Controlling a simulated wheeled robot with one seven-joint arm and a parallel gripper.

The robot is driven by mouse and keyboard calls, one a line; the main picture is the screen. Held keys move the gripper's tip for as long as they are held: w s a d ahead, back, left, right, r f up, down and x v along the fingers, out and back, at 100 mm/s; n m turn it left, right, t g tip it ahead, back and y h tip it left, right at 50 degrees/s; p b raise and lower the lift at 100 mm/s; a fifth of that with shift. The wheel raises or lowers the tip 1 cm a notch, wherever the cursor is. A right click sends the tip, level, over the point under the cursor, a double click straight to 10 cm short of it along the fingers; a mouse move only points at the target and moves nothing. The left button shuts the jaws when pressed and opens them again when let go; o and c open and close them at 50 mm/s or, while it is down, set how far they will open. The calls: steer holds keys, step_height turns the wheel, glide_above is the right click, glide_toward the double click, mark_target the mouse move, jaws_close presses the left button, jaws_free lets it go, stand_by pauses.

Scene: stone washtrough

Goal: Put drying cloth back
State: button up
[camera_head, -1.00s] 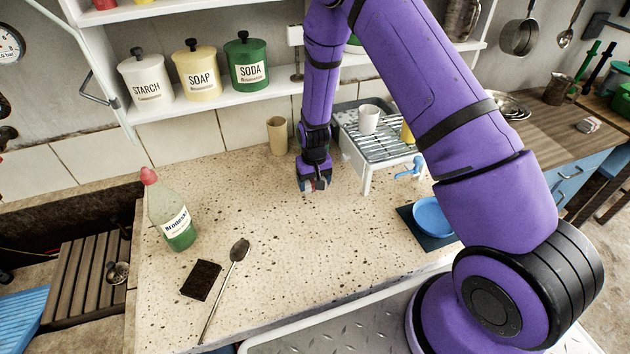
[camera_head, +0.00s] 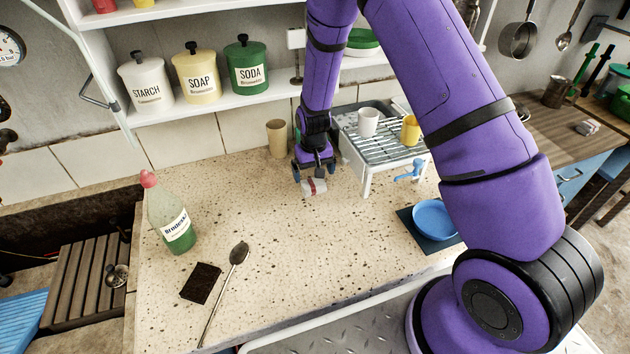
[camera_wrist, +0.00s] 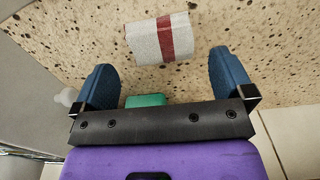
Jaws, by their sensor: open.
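The drying cloth (camera_head: 314,187), a small folded white cloth with a red stripe, lies on the speckled stone counter in front of the draining rack. It also shows in the wrist view (camera_wrist: 147,40), lying just beyond the fingertips. My gripper (camera_head: 314,172) is open and empty, right behind the cloth and apart from it. In the wrist view its two blue fingers (camera_wrist: 160,75) are spread wide, with the cloth roughly centred ahead of the gap. A green piece (camera_wrist: 146,100) shows between the fingers near the palm.
The rack (camera_head: 378,140) with a white cup (camera_head: 368,122) and yellow mug (camera_head: 410,130) stands close right of my gripper. A tan beaker (camera_head: 277,138) stands close left. The counter's middle is clear.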

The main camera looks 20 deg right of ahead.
step_height(320, 180, up, 7)
stand_by(0.3)
step_height(320, 180, up, 13)
steer(key=t, duration=0.1)
glide_above(314, 183)
steer(key=s+d, duration=0.2)
steer(key=s, duration=0.1)
steer(key=s+d+r+t, duration=0.2)
steer(key=s+r, duration=0.6)
steer(key=r, duration=0.5)
steer(key=s+d+r+t, duration=0.1)
steer(key=s+r, duration=0.4)
steer(key=s, duration=0.6)
steer(key=s+d+r+t, duration=0.1)
steer(key=s+r, duration=0.4)
steer(key=s, duration=0.5)
steer(key=shift+s+d, duration=0.4)
steer(key=shift+d, duration=0.05)
